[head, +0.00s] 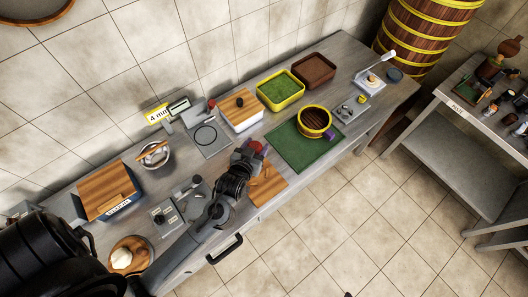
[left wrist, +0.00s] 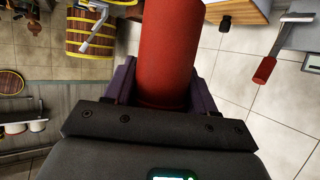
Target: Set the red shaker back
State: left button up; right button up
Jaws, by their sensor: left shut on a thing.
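The red shaker (head: 257,147) is at the tip of my left gripper (head: 251,155) in the head view, over the front middle of the counter. In the left wrist view the red shaker (left wrist: 165,50) is a tall red cylinder. It sits between the purple fingers of my left gripper (left wrist: 163,88), which is shut on it. Its lower part is hidden behind the gripper body. I cannot tell whether its base touches anything. My right gripper is not in view.
A wooden board (head: 267,190) lies just beside the gripper. To its right a green mat (head: 294,153) carries a round steamer (head: 314,120). Behind are a metal plate with a ring (head: 208,141) and a wood-lidded box (head: 240,116). Yellow-rimmed (head: 280,105) and brown (head: 314,69) trays stand farther back.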

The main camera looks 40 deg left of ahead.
pick_arm(q)
notch_tip(320, 180, down, 8)
jog(key=a+n+y+b, duration=0.1)
jog(key=a+b, duration=0.1)
jog(key=b, duration=0.3)
jog(key=shift+w, duration=0.4)
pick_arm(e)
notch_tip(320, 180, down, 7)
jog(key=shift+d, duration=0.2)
pick_arm(q)
jog(key=shift+r, duration=0.1)
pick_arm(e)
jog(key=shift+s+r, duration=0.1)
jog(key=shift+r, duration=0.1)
pick_arm(q)
jog(key=shift+f+b, duration=1.1)
jog(key=shift+f, duration=1.95)
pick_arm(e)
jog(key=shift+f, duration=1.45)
pick_arm(q)
jog(key=shift+f+b, duration=0.55)
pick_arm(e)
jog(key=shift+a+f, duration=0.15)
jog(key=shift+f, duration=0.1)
